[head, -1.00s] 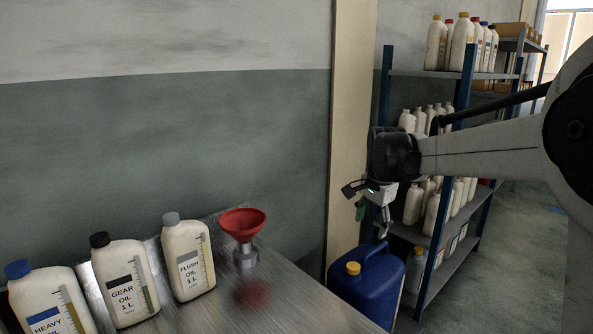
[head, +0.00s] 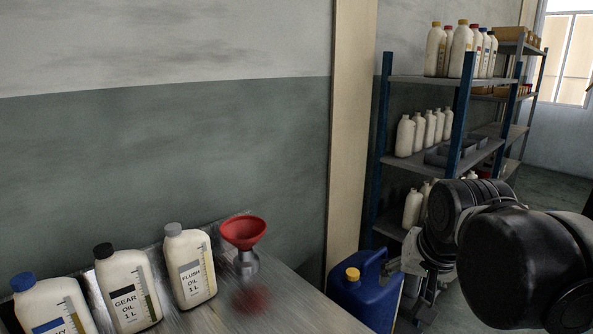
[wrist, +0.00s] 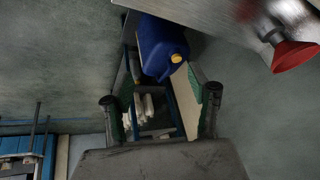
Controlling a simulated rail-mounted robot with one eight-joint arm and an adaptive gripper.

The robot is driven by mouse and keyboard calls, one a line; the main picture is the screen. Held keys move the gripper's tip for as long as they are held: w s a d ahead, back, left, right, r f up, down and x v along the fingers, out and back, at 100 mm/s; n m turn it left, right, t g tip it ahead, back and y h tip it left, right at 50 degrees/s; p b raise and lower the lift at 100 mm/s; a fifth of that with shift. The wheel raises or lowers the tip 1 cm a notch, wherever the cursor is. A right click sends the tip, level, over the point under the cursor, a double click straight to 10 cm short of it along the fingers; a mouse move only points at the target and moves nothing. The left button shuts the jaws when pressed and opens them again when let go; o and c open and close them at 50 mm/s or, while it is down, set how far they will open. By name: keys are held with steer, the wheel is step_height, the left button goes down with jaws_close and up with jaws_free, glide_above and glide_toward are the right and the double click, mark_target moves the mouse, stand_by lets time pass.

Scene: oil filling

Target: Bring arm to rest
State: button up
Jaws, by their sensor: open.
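My gripper (wrist: 160,112) is open and empty in the wrist view, with its two fingers apart. In the head view my arm is at the lower right, in front of the shelf, and the gripper's fingers are too small and partly hidden to make out well. The blue canister with a yellow cap (head: 366,290) stands past the right end of the metal bench (head: 290,292). It also shows in the wrist view (wrist: 158,45), beyond the fingers and apart from them. A red funnel (head: 244,233) stands upright on a metal holder on the bench.
Bottles of flush oil (head: 190,268), gear oil (head: 128,290) and heavy oil (head: 50,305) stand on the bench. A blue-framed shelf (head: 430,79) with several white bottles is behind my arm. A wall post (head: 350,130) is left of the shelf.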

steer(key=s+f+n+t+p, duration=0.1)
steer(key=s+f+n, duration=0.2)
steer(key=s, duration=0.6)
steer(key=shift+f, duration=0.55)
steer(key=shift+s, duration=0.1)
stand_by(0.5)
